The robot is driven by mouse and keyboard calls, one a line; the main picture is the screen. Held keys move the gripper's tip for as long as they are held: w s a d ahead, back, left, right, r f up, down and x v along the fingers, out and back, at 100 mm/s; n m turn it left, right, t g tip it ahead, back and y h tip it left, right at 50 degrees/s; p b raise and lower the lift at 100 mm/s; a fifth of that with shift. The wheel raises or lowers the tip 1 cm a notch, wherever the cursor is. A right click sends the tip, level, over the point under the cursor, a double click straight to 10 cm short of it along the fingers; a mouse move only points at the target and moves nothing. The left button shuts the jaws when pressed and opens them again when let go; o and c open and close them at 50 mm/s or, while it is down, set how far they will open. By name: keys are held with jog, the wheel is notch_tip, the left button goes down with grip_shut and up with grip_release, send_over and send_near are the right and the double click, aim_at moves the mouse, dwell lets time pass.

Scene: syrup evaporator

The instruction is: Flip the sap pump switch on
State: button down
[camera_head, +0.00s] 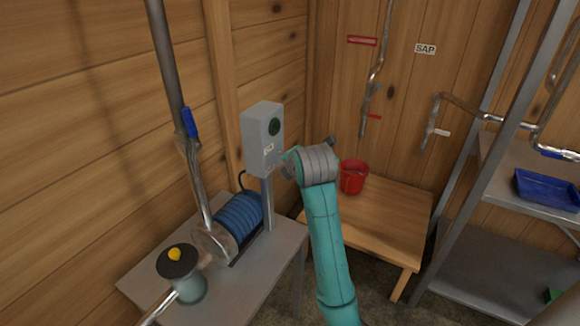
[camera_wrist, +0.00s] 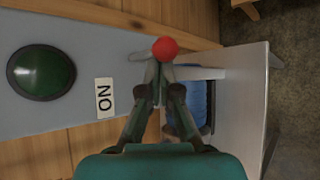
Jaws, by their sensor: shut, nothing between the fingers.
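The grey switch box (camera_head: 258,145) stands on a post above the metal table. Its dark green round light (camera_head: 274,127) is near the top, with a small label below. In the wrist view, the light (camera_wrist: 41,73) and an "ON" label (camera_wrist: 104,97) are on the box face at left. A red ball knob (camera_wrist: 165,49), seemingly the switch lever's tip, shows just beyond my fingertips. My gripper (camera_wrist: 158,75) is shut and empty. It is close to the knob; I cannot tell whether they touch. In the head view my gripper (camera_head: 287,164) is beside the box's lower front, partly hidden by my wrist.
A pipe with a blue valve handle (camera_head: 190,122) rises left. A red bucket (camera_head: 354,178) stands on a wooden table (camera_head: 390,220). Shelves are right.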

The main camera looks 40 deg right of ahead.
jog(key=shift+w+r, duration=0.1)
jog(key=shift+r, duration=0.9)
jog(key=shift+r, duration=0.75)
